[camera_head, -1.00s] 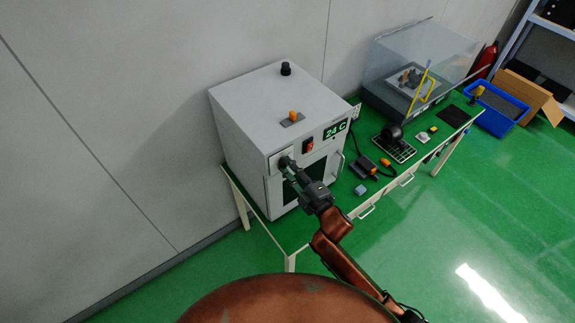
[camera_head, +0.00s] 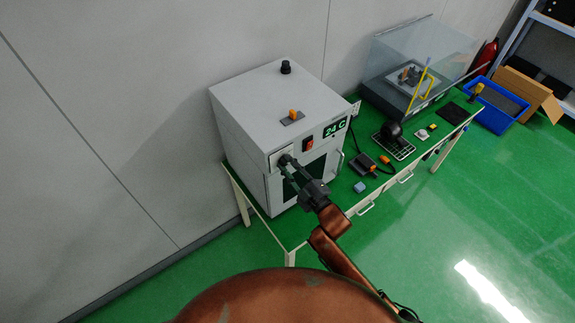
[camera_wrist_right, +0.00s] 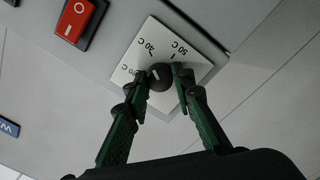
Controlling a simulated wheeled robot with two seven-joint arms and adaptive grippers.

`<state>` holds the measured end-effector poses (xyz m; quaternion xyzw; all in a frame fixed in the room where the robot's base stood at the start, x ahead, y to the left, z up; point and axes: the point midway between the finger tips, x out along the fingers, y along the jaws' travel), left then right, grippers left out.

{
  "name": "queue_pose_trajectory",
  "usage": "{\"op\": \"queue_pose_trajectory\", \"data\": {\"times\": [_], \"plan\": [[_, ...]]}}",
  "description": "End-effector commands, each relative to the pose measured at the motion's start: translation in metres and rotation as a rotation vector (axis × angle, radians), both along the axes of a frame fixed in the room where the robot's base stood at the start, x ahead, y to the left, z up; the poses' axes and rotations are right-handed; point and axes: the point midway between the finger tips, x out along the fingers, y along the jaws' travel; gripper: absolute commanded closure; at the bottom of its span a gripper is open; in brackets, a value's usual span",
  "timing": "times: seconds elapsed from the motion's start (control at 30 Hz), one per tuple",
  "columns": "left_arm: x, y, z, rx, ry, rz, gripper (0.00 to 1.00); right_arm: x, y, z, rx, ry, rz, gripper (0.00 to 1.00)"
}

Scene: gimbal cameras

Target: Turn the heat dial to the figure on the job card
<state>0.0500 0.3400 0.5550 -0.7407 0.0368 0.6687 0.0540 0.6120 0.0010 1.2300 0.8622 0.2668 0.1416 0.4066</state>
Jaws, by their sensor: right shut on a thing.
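In the head view the right gripper (camera_head: 287,164) reaches the dial plate (camera_head: 276,158) on the upper left of the grey oven's front (camera_head: 262,122). The oven's green display (camera_head: 335,129) reads 24 C. I cannot make out a job card. My left gripper is out of view.
A red rocker switch (camera_wrist_right: 75,20) sits beside the dial plate; it also shows in the head view (camera_head: 308,144). The green bench (camera_head: 340,190) holds small tools, a black device (camera_head: 392,133) and a clear-covered machine (camera_head: 405,85). A blue bin (camera_head: 500,108) stands beyond.

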Motion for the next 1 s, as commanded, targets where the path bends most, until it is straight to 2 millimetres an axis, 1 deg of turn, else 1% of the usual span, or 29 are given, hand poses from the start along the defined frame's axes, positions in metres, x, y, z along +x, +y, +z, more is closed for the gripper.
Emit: {"op": "queue_pose_trajectory", "data": {"times": [0.07,0.1,0.33,0.37,0.6,0.73,0.87,1.0], "plan": [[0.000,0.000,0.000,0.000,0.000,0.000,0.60,0.000,0.000,-0.002,-0.002,0.002,0.000,1.00],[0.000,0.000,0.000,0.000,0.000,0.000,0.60,0.000,0.000,-0.002,-0.002,0.002,0.000,0.77],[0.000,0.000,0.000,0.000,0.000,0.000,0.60,0.000,0.000,-0.001,-0.002,0.001,0.000,0.61],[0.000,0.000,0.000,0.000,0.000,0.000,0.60,0.000,0.000,-0.001,-0.002,0.001,0.000,0.60],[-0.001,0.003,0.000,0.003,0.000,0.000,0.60,0.000,0.000,-0.001,-0.002,0.001,0.000,0.60],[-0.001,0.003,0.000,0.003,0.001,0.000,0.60,-0.006,-0.005,-0.002,-0.003,0.001,-0.001,0.60],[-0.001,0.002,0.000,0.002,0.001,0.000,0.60,-0.023,-0.017,-0.002,-0.003,0.001,0.000,0.60],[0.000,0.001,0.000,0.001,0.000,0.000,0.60,-0.048,-0.034,-0.004,-0.004,0.003,-0.001,0.60]]}}
